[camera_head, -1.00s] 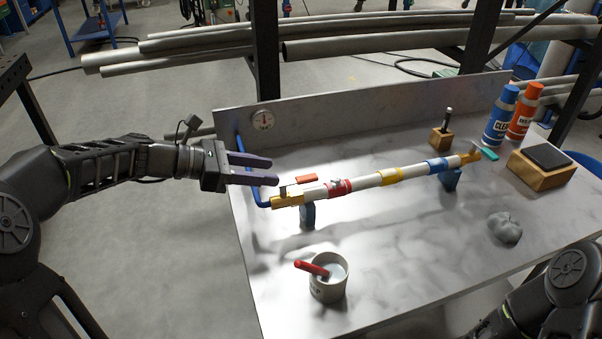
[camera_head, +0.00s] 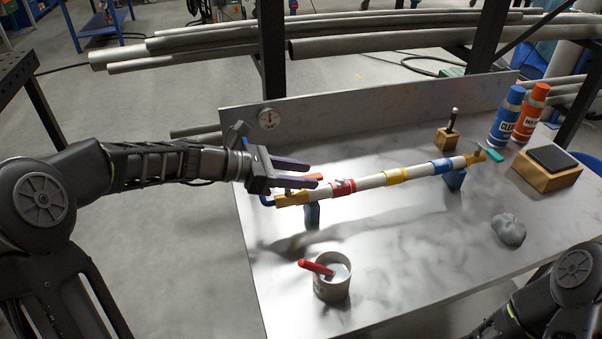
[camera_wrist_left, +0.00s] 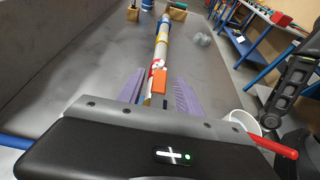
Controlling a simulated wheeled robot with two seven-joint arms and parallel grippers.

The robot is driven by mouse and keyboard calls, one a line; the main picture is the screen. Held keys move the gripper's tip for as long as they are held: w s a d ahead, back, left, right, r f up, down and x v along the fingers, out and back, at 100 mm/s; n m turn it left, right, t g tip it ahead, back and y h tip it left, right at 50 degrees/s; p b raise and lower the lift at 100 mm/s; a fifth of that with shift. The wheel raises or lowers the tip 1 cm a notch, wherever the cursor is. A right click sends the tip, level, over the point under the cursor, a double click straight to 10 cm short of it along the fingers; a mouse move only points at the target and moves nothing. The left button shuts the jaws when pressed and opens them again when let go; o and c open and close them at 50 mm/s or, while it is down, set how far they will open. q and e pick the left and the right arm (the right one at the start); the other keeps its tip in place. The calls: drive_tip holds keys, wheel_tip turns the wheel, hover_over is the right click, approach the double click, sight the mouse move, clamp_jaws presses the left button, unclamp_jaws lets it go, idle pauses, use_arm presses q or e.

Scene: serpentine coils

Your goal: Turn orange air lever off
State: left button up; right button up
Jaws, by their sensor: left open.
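The orange lever (camera_head: 318,176) sits above the brass valve (camera_head: 292,199) at the near-left end of a banded white pipe (camera_head: 371,181). Most of it is hidden by my gripper in the head view. In the left wrist view the orange lever (camera_wrist_left: 159,83) shows between my two purple fingers. My left gripper (camera_head: 311,175) is open, its fingers spread on either side of the lever and pointing along the pipe. I cannot tell whether a finger touches it. Of my right arm only links show at the lower right; its gripper is out of view.
A mug (camera_head: 331,281) with a red-handled tool stands in front of the pipe. A gauge (camera_head: 269,118) is on the back panel. A teal lever (camera_head: 495,155) is at the pipe's far end. Bottles, a wooden box (camera_head: 546,170) and a grey lump (camera_head: 508,230) lie right.

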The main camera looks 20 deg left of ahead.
use_arm(q)
clamp_jaws()
idle(0.3)
idle(1.1)
